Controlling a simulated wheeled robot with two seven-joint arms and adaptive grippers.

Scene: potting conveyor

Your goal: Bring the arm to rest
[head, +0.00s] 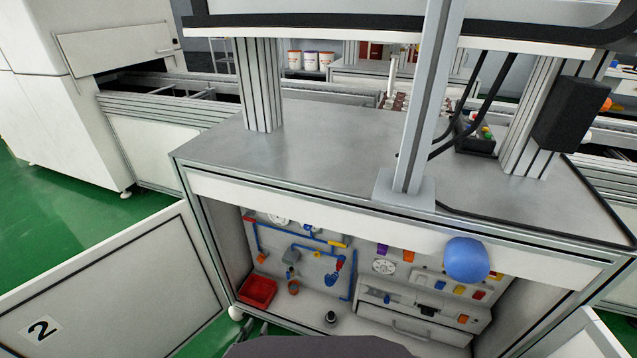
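Small dark parts low in the head view, beside the cabinet's lower left corner, seem to be my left gripper (252,332). They are mostly cut off or hidden, and I cannot tell whether the fingers are open or shut. Nothing is seen held there. My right gripper is not in view.
A grey-topped workbench (330,150) stands ahead with its cabinet open, showing a panel with blue pipes (290,234) and a red bin (257,291). A rounded blue thing (466,260) is at its front edge. A white door marked 2 (110,285) stands open at left.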

